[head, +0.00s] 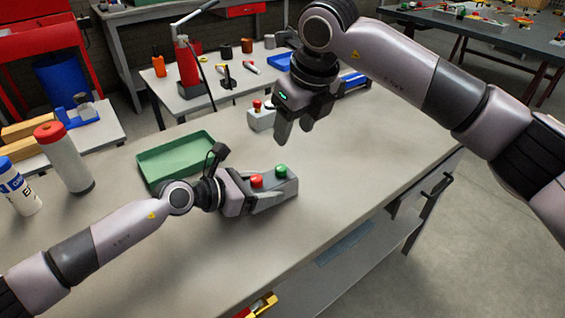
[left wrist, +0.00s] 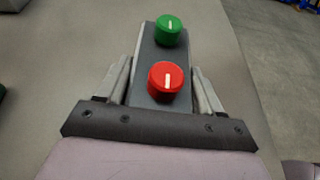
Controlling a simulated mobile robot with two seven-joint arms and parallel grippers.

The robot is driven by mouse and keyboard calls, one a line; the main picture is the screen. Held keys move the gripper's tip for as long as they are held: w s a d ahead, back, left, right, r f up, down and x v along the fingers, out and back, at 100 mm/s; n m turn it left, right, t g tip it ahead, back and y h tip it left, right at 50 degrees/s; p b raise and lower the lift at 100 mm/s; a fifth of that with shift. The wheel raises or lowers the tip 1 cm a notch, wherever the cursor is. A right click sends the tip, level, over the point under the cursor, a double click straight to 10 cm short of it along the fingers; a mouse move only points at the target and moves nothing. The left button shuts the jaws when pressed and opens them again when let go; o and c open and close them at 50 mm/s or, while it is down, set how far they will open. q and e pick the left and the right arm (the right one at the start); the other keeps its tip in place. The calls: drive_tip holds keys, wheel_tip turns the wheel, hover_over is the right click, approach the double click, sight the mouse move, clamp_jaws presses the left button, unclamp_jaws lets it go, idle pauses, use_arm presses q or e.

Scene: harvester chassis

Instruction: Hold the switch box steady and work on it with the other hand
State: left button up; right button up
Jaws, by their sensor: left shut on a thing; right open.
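The grey switch box (head: 284,189) lies on the workbench with a red knob (head: 257,181) and a green knob (head: 281,171) on top. My left gripper (head: 262,197) is shut on the box, with a finger along each side near the red knob. In the left wrist view the box (left wrist: 151,60) runs away from the gripper, the red knob (left wrist: 165,80) nearer and the green knob (left wrist: 168,30) farther. White marks on both knobs point lengthwise along the box. My right gripper (head: 294,130) is open and empty, above and behind the box, pointing down.
A green tray (head: 150,180) lies behind my left gripper. A second, light grey box with a red button (head: 262,117) stands near the bench's back edge. The bench right of the box is clear.

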sight(281, 167)
drive_tip(key=f+m, duration=0.1)
drive_tip(key=f, duration=0.2)
drive_tip(key=w+a+f+m, duration=0.1)
drive_tip(key=f, duration=0.3)
drive_tip(key=w+a+f+m+t, duration=0.1)
drive_tip(key=f, duration=0.3)
drive_tip(key=shift+w+m, duration=0.25)
drive_tip(key=shift+m, duration=0.15)
clamp_jaws()
